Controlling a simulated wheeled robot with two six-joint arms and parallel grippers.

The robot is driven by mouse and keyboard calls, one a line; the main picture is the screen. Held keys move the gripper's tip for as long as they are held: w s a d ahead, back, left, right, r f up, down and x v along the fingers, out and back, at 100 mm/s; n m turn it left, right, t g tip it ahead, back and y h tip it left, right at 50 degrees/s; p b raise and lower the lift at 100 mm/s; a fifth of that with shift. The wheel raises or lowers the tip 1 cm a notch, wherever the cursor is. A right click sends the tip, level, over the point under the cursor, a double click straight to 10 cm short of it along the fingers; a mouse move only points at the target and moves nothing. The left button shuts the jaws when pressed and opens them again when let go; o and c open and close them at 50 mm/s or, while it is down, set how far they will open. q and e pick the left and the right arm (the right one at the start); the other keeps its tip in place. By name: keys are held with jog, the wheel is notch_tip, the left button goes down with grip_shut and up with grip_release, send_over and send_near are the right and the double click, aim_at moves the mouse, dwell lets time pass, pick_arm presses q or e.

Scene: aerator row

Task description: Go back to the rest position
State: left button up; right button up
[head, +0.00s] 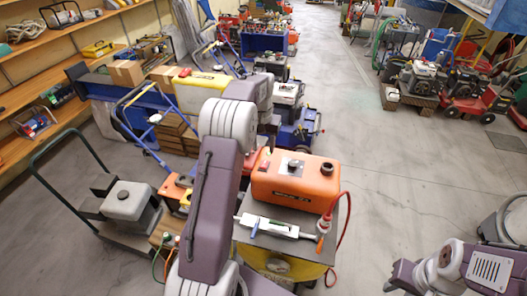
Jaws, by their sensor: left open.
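My left arm rises from the bottom edge in the head view, with its purple link and white ringed joint in front of the machines. My left gripper (257,152) is mostly hidden behind this arm, near the back left of the orange machine (296,181). It is open, and I see nothing held in it. Part of my right arm shows at the lower right corner over the bare floor. My right gripper is not in view.
A white tool (278,228) lies on the cart in front of the orange machine. A red cable (343,222) hangs at its right. A hand truck (92,190) and wooden shelves (60,42) stand left. The aisle floor (385,175) is clear; several machines (425,78) line its far right.

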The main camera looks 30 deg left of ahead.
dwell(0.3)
pick_arm(q)
jog(key=s+d+m+b, duration=0.2)
jog(key=s+d+b, duration=0.35)
jog(key=d, duration=0.45)
jog(key=s+d+f, duration=0.2)
jog(key=s+f, duration=0.4)
jog(key=s, duration=0.3)
jog(key=s+d+f+b, duration=0.1)
jog(key=s+d+f, duration=0.2)
jog(key=s, duration=0.6)
notch_tip(320, 180, down, 3)
jog(key=shift+r+m, duration=0.1)
jog(key=shift+m, duration=0.2)
